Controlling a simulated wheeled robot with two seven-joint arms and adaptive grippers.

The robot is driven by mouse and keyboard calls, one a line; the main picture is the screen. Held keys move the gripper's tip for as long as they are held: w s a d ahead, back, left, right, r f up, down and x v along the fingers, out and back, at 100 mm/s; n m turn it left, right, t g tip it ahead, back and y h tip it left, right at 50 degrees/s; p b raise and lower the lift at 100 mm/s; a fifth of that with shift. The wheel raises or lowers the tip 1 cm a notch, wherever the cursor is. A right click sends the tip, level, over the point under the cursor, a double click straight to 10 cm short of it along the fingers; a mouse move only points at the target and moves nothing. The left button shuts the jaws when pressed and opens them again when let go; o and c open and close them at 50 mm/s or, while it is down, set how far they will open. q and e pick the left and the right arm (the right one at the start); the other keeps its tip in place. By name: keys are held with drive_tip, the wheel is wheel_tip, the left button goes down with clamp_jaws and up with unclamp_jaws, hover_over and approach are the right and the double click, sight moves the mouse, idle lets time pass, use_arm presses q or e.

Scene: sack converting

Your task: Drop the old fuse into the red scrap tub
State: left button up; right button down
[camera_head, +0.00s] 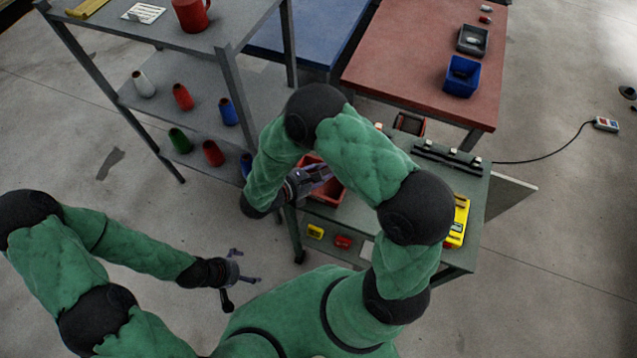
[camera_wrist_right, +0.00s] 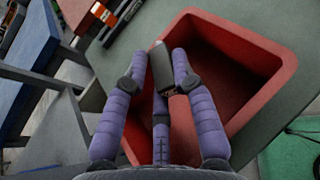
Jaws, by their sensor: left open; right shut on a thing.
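My right gripper (camera_head: 316,181) is shut on the old fuse (camera_wrist_right: 162,66), a dark grey piece with a brownish end. The fuse shows between the purple fingers in the right wrist view; in the head view it is too small to make out. The red scrap tub (camera_head: 332,195) stands on the green bench, partly hidden by my right arm. In the right wrist view, the tub (camera_wrist_right: 270,48) is open and the gripper is over its left side; I cannot tell the height. My left gripper (camera_head: 244,280) is open and empty over the floor at lower left.
A grey shelf (camera_head: 160,100) with several spools stands left. A red table (camera_head: 415,55) stands behind.

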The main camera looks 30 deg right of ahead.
drive_tip(key=c, duration=0.9)
unclamp_jaws()
drive_tip(key=shift+c, duration=0.2)
drive_tip(key=v, duration=1.2)
drive_tip(key=shift+w+a, duration=0.1)
